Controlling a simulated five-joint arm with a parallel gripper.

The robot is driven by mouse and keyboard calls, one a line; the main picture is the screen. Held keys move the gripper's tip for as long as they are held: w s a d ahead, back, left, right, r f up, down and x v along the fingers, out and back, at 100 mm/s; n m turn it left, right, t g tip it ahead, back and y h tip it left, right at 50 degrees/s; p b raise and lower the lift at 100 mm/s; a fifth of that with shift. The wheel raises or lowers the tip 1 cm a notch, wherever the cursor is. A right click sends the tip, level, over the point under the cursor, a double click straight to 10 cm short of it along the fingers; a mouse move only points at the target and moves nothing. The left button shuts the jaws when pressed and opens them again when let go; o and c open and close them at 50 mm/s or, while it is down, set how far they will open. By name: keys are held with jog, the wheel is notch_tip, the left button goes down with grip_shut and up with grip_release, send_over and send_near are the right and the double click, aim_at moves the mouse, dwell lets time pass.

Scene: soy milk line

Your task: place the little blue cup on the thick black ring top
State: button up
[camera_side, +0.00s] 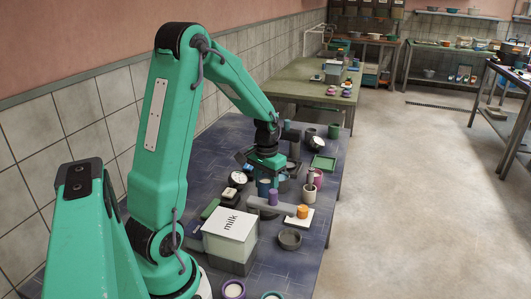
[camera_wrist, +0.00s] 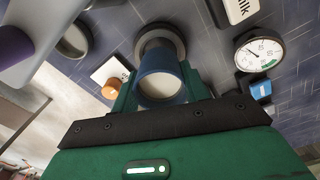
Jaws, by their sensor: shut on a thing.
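The little blue cup (camera_wrist: 161,76) is between the green fingers of my gripper (camera_wrist: 160,98), which is shut on it; I see its pale inside and blue wall. In the side view the blue cup (camera_side: 263,188) shows below my gripper (camera_side: 266,172), low over the table. A thick dark ring (camera_wrist: 157,33) shows just beyond the cup in the wrist view, partly hidden by it. Whether the cup touches the ring or is apart from it I cannot tell. In the side view I cannot pick out the ring surely among the dark items by the gripper.
A milk box (camera_side: 230,232), a round gauge (camera_side: 238,179), a purple cylinder (camera_side: 273,198) on a grey bar, an orange cylinder (camera_side: 302,211) on a white block and a dark bowl (camera_side: 290,239) stand close by. Bare dark table (camera_side: 308,250) lies at the front right.

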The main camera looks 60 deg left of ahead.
aim_at(266, 194)
jog(key=shift+f, duration=1.85)
jog(key=shift+f, duration=0.15)
jog(key=o, duration=1)
notch_tip(266, 194, up, 12)
jog(key=shift+r, duration=0.15)
jog(key=shift+d, duration=0.1)
